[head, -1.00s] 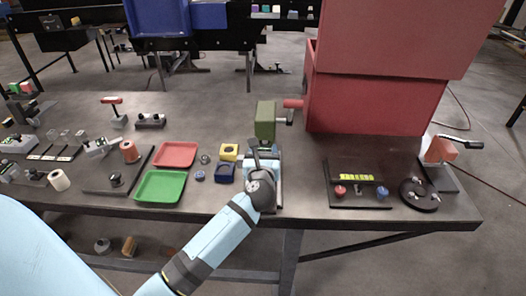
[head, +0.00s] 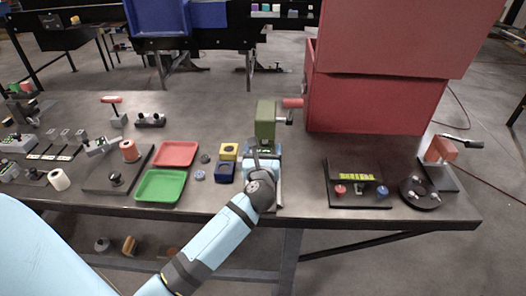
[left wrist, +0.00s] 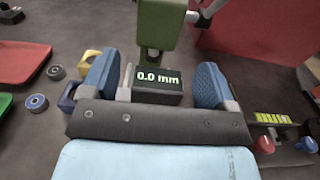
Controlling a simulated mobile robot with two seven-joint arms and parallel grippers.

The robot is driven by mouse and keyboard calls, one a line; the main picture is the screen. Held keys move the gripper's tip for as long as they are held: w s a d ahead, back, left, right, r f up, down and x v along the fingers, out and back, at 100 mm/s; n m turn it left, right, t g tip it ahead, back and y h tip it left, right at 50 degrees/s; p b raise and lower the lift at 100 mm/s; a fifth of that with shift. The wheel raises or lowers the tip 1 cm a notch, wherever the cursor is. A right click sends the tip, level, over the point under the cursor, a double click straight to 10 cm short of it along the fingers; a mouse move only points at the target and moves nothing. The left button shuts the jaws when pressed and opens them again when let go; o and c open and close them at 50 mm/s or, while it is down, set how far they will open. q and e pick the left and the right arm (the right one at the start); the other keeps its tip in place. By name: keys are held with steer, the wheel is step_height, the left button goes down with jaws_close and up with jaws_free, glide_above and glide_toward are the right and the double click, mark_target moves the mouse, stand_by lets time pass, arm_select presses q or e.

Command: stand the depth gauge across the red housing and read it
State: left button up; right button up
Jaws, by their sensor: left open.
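The depth gauge (left wrist: 157,88) is a dark block in the left wrist view, its lit display reading 0.0 mm. It sits just in front of the green press (left wrist: 160,25). My left gripper (left wrist: 155,82) is open, with its blue fingertips on either side of the block and visible gaps. In the head view the gripper (head: 264,170) partly hides the gauge and what is below it. I cannot make out a red housing; a yellow housing (head: 229,152) and a blue housing (head: 225,172) stand left of the gripper. My right gripper is not in view.
A red tray (head: 175,154) and a green tray (head: 161,186) lie to the left, with small bearings (head: 199,175) beside them. A large red cabinet (head: 375,95) stands behind right. A plate with red and blue knobs (head: 358,199) lies right.

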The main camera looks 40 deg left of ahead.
arm_select(q)
steer(key=s+d+f+m+t+h+b, duration=0.1)
steer(key=s+d+f+m+t+h, duration=0.2)
steer(key=s+d+m, duration=0.55)
steer(key=s+d+f+m+t+h+b, duration=0.15)
steer(key=s+d+m+h, duration=0.3)
steer(key=m, duration=0.65)
steer(key=s+d+f+m+g+h, duration=0.2)
steer(key=s+f+m+g, duration=0.2)
steer(key=f+m, duration=0.6)
steer(key=s+d+f+m+g+h, duration=0.2)
steer(key=s+f+m+g, duration=0.3)
steer(key=s+f+m, duration=0.4)
steer(key=f+m+h, duration=0.1)
steer(key=m, duration=0.6)
steer(key=shift+s+f, duration=0.15)
steer(key=shift+s, duration=0.1)
steer(key=shift+h, duration=0.25)
